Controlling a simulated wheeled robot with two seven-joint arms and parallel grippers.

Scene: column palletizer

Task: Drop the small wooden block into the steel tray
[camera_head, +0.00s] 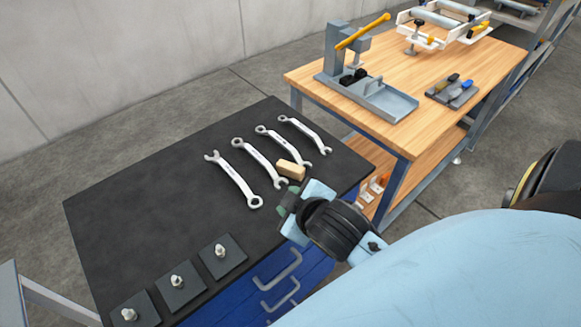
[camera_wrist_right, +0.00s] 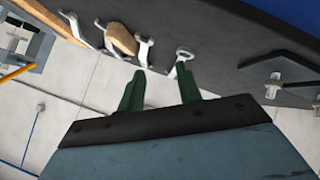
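The small wooden block (camera_head: 291,169) lies on the dark top of the blue cabinet, close beside the wrenches. It also shows in the right wrist view (camera_wrist_right: 122,39), beyond and left of the fingertips. The steel tray (camera_head: 392,102) is the grey open tray at the foot of the lever press on the wooden bench; nothing shows in it. My right gripper (camera_head: 286,198) is near the cabinet's edge, just below the block in the head view. In the right wrist view its two green fingers (camera_wrist_right: 160,72) are apart with nothing between them. My left gripper is out of view.
Several wrenches (camera_head: 238,180) lie on the cabinet top (camera_head: 140,200), with bolt plates (camera_head: 222,257) at its front. The press has a yellow lever (camera_head: 363,32). Tools in a grey holder (camera_head: 452,91) lie right of the tray. A gap separates the cabinet and bench.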

